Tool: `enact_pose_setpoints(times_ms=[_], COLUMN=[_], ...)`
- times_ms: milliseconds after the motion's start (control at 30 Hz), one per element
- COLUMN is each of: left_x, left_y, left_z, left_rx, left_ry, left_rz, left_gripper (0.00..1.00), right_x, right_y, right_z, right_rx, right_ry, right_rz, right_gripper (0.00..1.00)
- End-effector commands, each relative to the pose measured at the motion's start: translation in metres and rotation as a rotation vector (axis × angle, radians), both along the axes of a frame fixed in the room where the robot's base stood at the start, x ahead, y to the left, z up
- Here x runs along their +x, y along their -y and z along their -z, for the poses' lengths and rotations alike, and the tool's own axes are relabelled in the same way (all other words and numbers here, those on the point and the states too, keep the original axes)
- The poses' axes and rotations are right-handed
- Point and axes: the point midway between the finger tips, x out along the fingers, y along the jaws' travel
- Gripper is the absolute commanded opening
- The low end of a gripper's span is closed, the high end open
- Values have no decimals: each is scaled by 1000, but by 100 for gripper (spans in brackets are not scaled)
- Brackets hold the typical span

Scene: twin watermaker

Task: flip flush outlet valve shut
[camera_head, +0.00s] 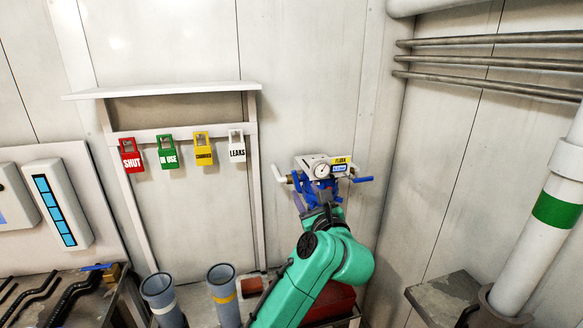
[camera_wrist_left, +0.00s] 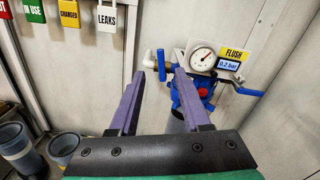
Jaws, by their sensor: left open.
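The flush valve assembly (camera_head: 322,172) is on the wall, with a round gauge, a yellow FLUSH label and a blue display reading 0.2 bar. It also shows in the left wrist view, with its gauge (camera_wrist_left: 203,57) facing me. A blue bar (camera_head: 363,180) sticks out to its right, and an upright blue piece (camera_wrist_left: 161,64) stands on its left side beside a white elbow pipe (camera_wrist_left: 149,62). I cannot tell which position the valve is in. My left gripper (camera_wrist_left: 158,72) is open with purple fingers spread, pointing at the valve's lower left; contact is unclear. My right gripper is not seen.
Red, green, yellow and white tags, including a SHUT tag (camera_head: 130,155), hang from a wall rack left of the valve. Grey open tubes (camera_head: 222,290) stand below. A white pipe with a green band (camera_head: 556,211) and a dark ledge (camera_head: 445,298) are at right.

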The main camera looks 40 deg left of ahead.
Motion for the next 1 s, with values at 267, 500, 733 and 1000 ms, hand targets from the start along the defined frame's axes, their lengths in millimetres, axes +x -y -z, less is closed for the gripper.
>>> enact_pose_setpoints(times_ms=[267, 500, 733, 1000], left_x=[31, 66, 82, 82], left_y=[-46, -97, -118, -118], left_z=[-5, -3, 1, 2], left_rx=[5, 4, 3, 2], left_ry=[-8, -8, -5, -6], left_rz=[-5, -4, -1, -1], left_gripper=[48, 48, 48, 28], right_x=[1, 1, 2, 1], right_y=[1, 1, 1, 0], right_z=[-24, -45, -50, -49], right_rx=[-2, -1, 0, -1], right_ry=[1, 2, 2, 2], right_rz=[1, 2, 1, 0], right_gripper=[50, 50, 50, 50])
